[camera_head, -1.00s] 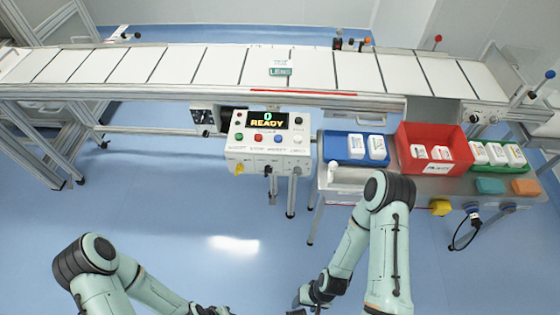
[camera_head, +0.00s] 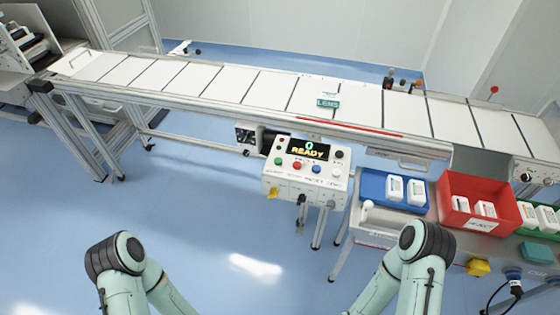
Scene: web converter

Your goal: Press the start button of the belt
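The white control box (camera_head: 305,170) stands below the belt's front rail, near the middle of the view. Its dark display (camera_head: 308,149) reads "0 READY". The belt (camera_head: 260,90) runs across the view with pale panels. My two arms come up from the bottom edge, left and right, well short of the box. Both grippers are below the picture.
A side table at the right holds a blue bin (camera_head: 372,184), a red bin (camera_head: 446,212) and a green bin (camera_head: 553,226), with white packs inside. A yellow item (camera_head: 478,267) is at its front edge. The blue floor (camera_head: 200,215) before the box is clear.

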